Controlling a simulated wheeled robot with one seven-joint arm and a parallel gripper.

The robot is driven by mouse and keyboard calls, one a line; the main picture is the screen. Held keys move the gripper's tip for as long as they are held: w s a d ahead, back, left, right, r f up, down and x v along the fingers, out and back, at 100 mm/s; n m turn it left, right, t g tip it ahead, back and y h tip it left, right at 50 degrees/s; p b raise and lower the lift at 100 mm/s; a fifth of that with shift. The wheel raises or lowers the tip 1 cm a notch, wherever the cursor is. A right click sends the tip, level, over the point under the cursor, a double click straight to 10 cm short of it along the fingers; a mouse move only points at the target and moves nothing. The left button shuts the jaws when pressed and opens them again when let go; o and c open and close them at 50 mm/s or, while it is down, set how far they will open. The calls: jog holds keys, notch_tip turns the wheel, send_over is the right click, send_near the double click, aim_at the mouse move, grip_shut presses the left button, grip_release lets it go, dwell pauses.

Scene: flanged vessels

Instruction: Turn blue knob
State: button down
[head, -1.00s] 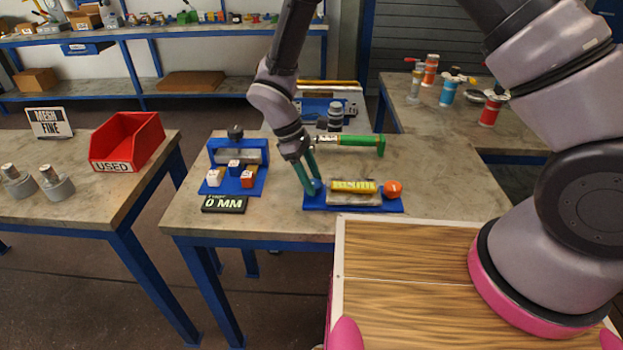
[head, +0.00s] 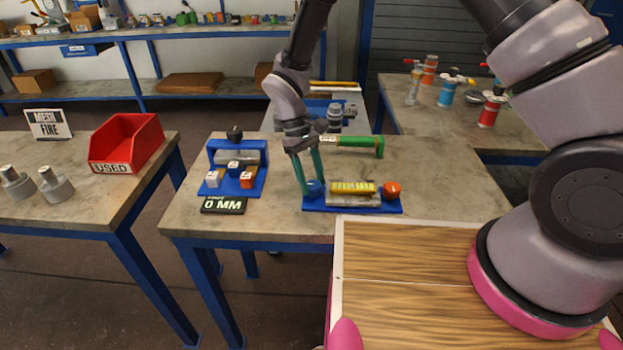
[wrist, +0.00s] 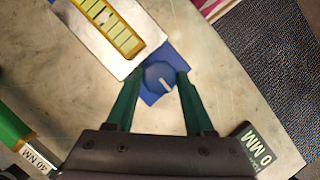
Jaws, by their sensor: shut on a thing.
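The blue knob (wrist: 160,77) sits at one end of a blue base plate, and a white line shows on its top in the wrist view. In the head view the knob (head: 316,188) is at the left end of the blue base (head: 365,209). My gripper (head: 311,188) comes down from above with its green fingers at the knob. In the wrist view my gripper (wrist: 158,76) has one finger on each side of the knob and is shut on it. A yellow display strip (head: 353,187) and an orange knob (head: 391,190) share the base.
A blue fixture with small blocks (head: 235,170) and a "0 MM" sign (head: 223,205) stand to the left. A green-handled tool (head: 360,142) lies behind the knob. A red "USED" bin (head: 127,144) is on the left table.

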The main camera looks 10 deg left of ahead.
aim_at(314, 184)
dwell(0.3)
jog(key=c, duration=0.6)
grip_release()
jog(key=shift+o, duration=0.2)
jog(key=v, duration=1)
jog(key=shift+r, duration=0.4)
jog(key=o, duration=0.3)
jog(key=shift+w, duration=0.1)
jog(key=s+d+n+t+y, duration=0.3)
jog(key=n, duration=1)
notch_tip(314, 184, down, 10)
jog(key=shift+s+d+f, duration=0.15)
jog(key=shift+f, duration=0.05)
